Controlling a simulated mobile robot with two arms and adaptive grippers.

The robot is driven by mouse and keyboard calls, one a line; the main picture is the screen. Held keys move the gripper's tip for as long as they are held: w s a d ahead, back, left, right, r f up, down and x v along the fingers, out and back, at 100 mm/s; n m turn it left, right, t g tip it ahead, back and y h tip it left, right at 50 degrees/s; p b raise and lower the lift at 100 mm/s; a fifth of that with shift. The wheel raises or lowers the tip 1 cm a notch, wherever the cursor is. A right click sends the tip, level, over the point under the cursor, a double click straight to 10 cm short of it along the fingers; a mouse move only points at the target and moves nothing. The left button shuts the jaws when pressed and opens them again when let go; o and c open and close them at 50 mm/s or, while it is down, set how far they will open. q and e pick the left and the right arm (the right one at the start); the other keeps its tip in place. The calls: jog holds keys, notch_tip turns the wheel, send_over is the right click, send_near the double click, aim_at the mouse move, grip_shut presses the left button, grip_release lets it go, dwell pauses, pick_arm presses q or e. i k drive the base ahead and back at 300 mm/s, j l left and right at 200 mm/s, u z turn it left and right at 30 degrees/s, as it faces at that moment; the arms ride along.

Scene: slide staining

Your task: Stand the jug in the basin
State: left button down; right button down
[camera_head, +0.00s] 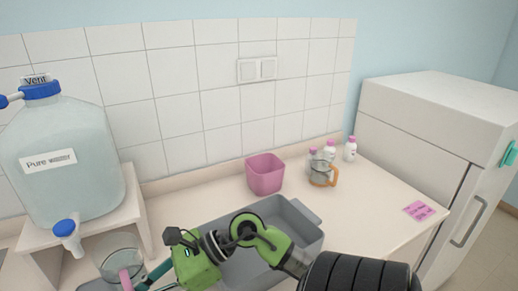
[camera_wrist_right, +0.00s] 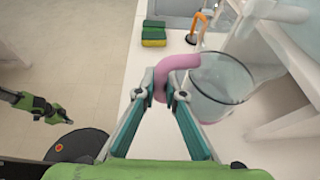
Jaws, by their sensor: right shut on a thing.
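A clear glass jug with a pink handle is held by my right gripper (camera_head: 138,284) at the lower left of the head view. The jug (camera_head: 117,254) looks empty and roughly upright, right of the carboy's tap. In the right wrist view my right gripper (camera_wrist_right: 168,97) is shut on the pink handle (camera_wrist_right: 178,66), with the glass body (camera_wrist_right: 222,88) to the right of the fingers. The grey basin (camera_head: 308,231) sits on the counter; my right arm crosses in front of it and hides part of its inside.
A large carboy (camera_head: 68,150) stands on a white stand (camera_head: 137,207) at left. A pink bin (camera_head: 265,174), an orange-handled glass jug (camera_head: 322,172) and white bottles (camera_head: 350,149) stand behind the basin. A pink rack (camera_head: 419,211) lies at right. A sponge (camera_wrist_right: 153,37) shows in the wrist view.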

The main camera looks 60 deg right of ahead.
aim_at(264, 268)
jog(key=k+j+z, duration=0.1)
jog(key=z, duration=1.6)
